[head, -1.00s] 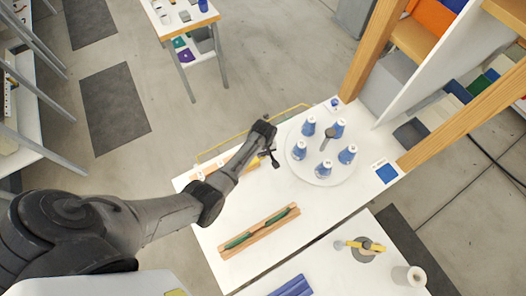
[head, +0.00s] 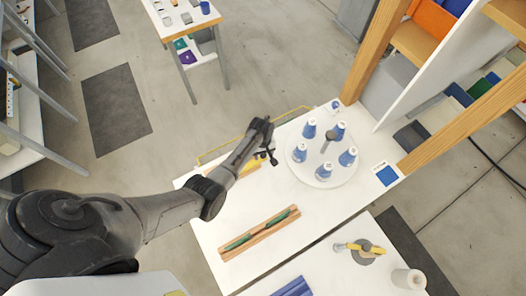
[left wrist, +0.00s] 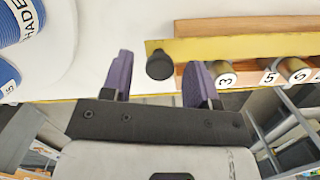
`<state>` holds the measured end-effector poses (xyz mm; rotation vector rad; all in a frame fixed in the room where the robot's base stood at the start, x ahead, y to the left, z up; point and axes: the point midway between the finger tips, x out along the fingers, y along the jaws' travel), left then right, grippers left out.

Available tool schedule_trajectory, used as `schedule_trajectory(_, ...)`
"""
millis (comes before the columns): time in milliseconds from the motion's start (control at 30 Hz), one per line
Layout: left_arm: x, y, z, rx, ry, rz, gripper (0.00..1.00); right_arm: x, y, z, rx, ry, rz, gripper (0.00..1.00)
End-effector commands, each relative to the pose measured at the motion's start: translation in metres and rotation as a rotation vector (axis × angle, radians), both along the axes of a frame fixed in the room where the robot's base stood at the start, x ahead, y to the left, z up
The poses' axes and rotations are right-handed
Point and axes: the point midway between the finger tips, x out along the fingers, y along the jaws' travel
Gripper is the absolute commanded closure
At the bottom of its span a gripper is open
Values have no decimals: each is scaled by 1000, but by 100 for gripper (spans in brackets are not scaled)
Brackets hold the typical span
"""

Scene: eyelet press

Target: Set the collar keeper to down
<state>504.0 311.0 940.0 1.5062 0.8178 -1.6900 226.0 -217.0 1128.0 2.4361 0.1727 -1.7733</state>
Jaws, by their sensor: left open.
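A flat yellow bar with a round black knob (left wrist: 160,65) shows in the left wrist view; the bar (left wrist: 245,47) looks like the collar keeper. It lies along a wooden rack (left wrist: 265,25) that holds numbered metal collars (left wrist: 296,70). My left gripper (left wrist: 158,74) is open, with its purple fingertips on either side of the knob and apart from it. In the head view my left gripper (head: 268,156) is over the far edge of the white table, beside the rack, which my arm partly hides. My right gripper is not in view.
A round white turntable (head: 313,172) with several blue thread cones (head: 348,156) stands close to the right of my gripper. A wooden tray (head: 262,234) with green items lies nearer on the table (head: 310,215). Wooden posts (head: 376,50) rise at the right.

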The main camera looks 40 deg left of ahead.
Motion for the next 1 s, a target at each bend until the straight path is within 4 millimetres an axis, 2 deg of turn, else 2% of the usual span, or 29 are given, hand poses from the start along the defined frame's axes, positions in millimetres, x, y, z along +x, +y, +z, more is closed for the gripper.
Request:
schedule_trajectory(167, 1, 1, 13, 1, -3, 0, 46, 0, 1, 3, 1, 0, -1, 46)
schedule_trajectory(700, 7, 11, 109, 1, -3, 0, 46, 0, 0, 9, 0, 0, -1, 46)
schedule_trajectory(1000, 8, 14, 135, 0, 0, 0, 46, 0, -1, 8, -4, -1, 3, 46)
